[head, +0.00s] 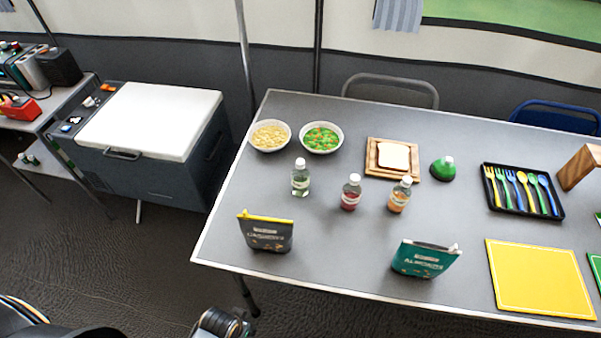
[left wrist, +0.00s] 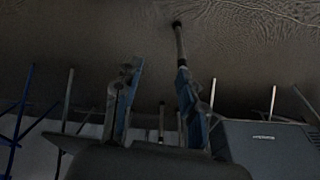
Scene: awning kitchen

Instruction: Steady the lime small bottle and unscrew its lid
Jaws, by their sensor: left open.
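The lime small bottle (head: 300,181) stands upright on the grey table, left of the middle; it has pale green contents, a light label and a white lid (head: 300,163) on top. Nothing touches it. My left gripper (left wrist: 157,80) shows in the left wrist view with its two fingers spread and nothing between them. Floor and furniture legs lie beyond it, and no bottle shows there. In the head view a part of my arm (head: 222,324) shows at the bottom edge, below the table's front edge, well apart from the bottle. My right gripper is in neither view.
On the table (head: 222,237), a red bottle (head: 350,195) and an orange bottle (head: 399,198) stand to the right. Two bowls (head: 269,136) (head: 321,138) sit behind. A cashew pouch (head: 266,233) and an almond pouch (head: 425,260) stand in front. A cooler (head: 150,120) is at left.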

